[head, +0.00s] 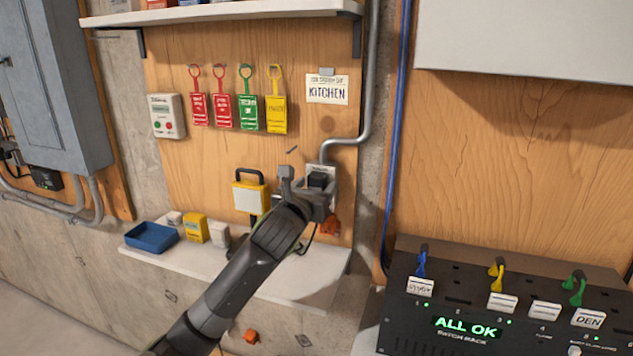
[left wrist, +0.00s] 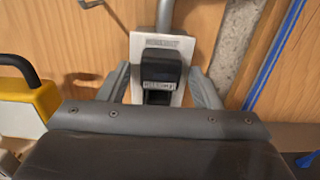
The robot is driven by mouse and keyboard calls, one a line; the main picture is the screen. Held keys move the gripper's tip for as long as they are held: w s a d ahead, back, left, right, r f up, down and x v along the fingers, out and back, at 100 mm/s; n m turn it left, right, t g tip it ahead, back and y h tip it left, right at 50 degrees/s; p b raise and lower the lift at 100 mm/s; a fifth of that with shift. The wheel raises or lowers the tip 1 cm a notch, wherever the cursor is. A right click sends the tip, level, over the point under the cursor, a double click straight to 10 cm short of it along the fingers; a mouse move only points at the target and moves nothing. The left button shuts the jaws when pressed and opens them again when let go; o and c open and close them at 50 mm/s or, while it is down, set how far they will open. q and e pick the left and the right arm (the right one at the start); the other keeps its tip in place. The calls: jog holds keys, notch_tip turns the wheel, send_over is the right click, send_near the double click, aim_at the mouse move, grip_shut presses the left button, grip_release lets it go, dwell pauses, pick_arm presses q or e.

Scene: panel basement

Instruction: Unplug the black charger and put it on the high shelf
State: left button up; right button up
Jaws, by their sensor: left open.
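The black charger (head: 318,180) sits in a white wall outlet under the grey conduit, below the KITCHEN sign. In the left wrist view the charger (left wrist: 161,72) stands out from the white outlet plate (left wrist: 147,44), with a small label on its front. My left gripper (head: 306,182) is open at the charger, and its fingers (left wrist: 160,88) show on either side of it, apart from it. The high shelf (head: 225,14) runs along the top of the wood panel, with a few items at its left. My right gripper is not in view.
A low shelf (head: 300,275) holds a blue tray (head: 151,237), a yellow box (head: 195,228) and a white box. A yellow work lamp (head: 250,196) stands left of my gripper. Tags hang above. A black patch rack (head: 400,320) stands at the right.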

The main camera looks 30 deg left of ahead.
pick_arm(q)
jog(key=shift+w, duration=0.1)
dwell(0.6)
jog(key=shift+p, duration=0.4)
jog(key=shift+p, duration=0.35)
dwell(0.4)
jog(key=shift+c, duration=0.5)
grip_shut()
jog(key=shift+s, duration=0.2)
jog(key=shift+s+d+p, duration=0.2)
jog(key=shift+s+p, duration=0.3)
jog(key=shift+s, duration=0.15)
jog(key=shift+p+v, duration=1.1)
jog(key=shift+v, duration=1.05)
